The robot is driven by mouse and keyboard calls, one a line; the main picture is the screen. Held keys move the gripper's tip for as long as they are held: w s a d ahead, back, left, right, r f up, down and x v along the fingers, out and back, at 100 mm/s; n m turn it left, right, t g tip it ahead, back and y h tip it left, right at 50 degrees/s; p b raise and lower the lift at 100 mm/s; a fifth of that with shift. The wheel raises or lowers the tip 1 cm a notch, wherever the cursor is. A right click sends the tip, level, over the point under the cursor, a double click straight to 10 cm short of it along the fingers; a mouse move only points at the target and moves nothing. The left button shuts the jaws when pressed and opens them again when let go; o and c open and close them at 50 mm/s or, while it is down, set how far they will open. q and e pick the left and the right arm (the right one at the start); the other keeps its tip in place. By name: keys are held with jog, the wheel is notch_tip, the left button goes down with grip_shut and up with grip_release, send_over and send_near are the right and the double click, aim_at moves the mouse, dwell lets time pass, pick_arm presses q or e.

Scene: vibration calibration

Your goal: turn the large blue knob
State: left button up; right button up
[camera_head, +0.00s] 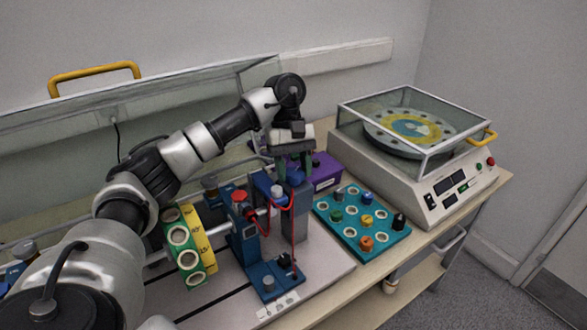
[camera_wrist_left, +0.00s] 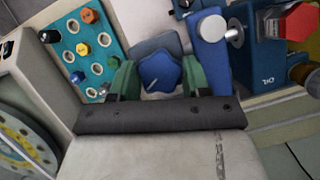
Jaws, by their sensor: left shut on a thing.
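The large blue knob (camera_wrist_left: 160,73) is a star-shaped knob with a pale mark on its face. In the left wrist view it sits between the two green fingers of my left gripper (camera_wrist_left: 155,80), which is shut on it from both sides. In the head view the left arm reaches in from the left and my left gripper (camera_head: 294,168) points down over the blue fixture. The knob (camera_head: 296,173) is mostly hidden there behind the fingers. My right gripper is in neither view.
A teal tray (camera_head: 325,209) with coloured parts lies right of the fixture. A white machine (camera_head: 440,203) with a clear-covered disc stands behind it. A purple box (camera_head: 326,172) is close to the gripper. A blue stand with a red knob (camera_head: 239,196) and red cables is left of it.

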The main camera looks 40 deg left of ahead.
pick_arm(q)
jog(key=shift+r, duration=0.1)
jog(key=o, duration=0.6)
jog(key=shift+o, duration=0.2)
jog(key=shift+w+a+r, duration=0.1)
jog(key=shift+w+r, duration=0.05)
jog(key=shift+r, duration=0.2)
jog(key=p+v, duration=0.1)
jog(key=v, duration=0.9)
jog(key=shift+p, duration=0.4)
jog(key=shift+f, duration=0.1)
